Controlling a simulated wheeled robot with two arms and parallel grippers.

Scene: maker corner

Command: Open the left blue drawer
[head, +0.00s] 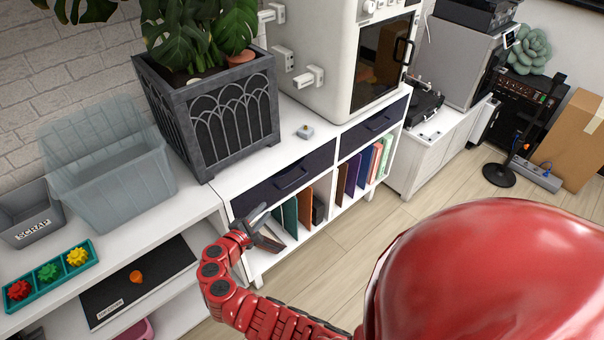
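The left blue drawer (265,195) is a dark navy front in the white cabinet, under the planter. It looks shut, flush with the cabinet. Its dark bar handle (292,179) sits on the middle of the front. The right blue drawer (362,134) also looks shut. My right gripper (273,226) is in front of the cabinet, just below and left of the left drawer's handle, apart from the handle in the picture. Its two grey fingers look spread, with nothing seen between them. It hides part of the drawer's lower left corner and the shelf below. My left gripper is not in view.
A planter (225,120) and a small grey block with a yellow top (305,131) stand on the cabinet top. A grey bin (110,170) and gear tray (48,271) are at left. Floor (350,240) before the cabinet is clear.

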